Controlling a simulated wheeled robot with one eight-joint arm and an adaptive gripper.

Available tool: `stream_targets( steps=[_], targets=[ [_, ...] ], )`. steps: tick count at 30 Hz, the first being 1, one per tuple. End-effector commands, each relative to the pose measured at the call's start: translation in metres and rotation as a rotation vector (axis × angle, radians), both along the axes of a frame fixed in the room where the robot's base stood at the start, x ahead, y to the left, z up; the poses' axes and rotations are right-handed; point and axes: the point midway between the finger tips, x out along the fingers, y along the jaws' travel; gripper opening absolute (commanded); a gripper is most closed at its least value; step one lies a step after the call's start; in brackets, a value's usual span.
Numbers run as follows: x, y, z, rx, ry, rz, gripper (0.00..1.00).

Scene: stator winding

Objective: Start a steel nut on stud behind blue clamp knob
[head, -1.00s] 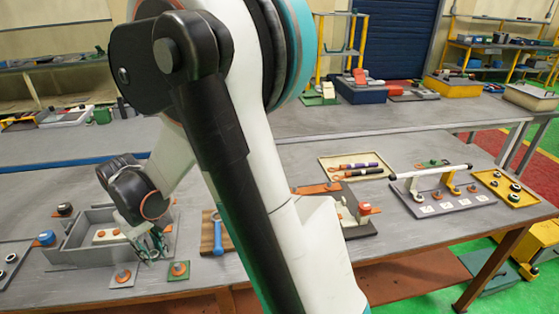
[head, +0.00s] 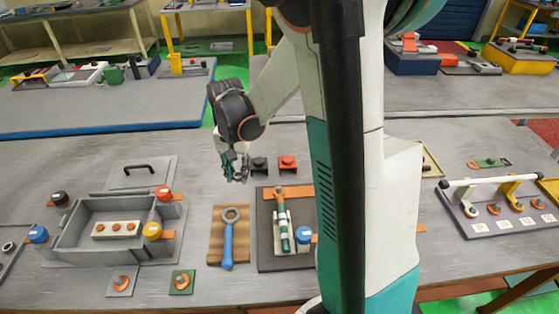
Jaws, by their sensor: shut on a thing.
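My gripper (head: 236,174) is raised near the middle of the bench, beyond the blue wrench. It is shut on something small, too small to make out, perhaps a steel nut. One blue clamp knob (head: 38,234) is at the left front of the grey box (head: 80,245). Another blue knob (head: 304,235) is on the dark plate (head: 272,262) beside a green and white tool (head: 284,230). My gripper is apart from both knobs. I cannot make out a bare stud behind either one; part of the dark plate's right side is hidden by my arm.
The box also has black (head: 60,198), red (head: 163,193) and yellow (head: 152,231) knobs. A blue wrench (head: 228,240) lies on a wooden board.

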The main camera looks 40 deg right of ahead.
Motion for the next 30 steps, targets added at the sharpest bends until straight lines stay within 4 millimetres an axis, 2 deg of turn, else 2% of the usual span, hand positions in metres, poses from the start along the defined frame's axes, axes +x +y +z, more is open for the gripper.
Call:
stream_targets(
  steps=[1, 6, 12, 16, 22, 30],
  targets=[
    [-0.009, -0.016, 0.002, 0.0, 0.0, -0.106, 0.01],
    [-0.034, -0.059, 0.006, 0.0, 0.0, -0.462, 0.01],
    [-0.057, -0.091, 0.009, -0.001, 0.001, -0.749, 0.01],
    [-0.064, -0.099, 0.009, -0.001, 0.001, -0.836, 0.01],
    [-0.066, -0.101, 0.005, -0.001, 0.001, -0.86, 0.01],
    [-0.065, -0.101, -0.014, -0.001, 0.001, -0.857, 0.01]
  ],
)
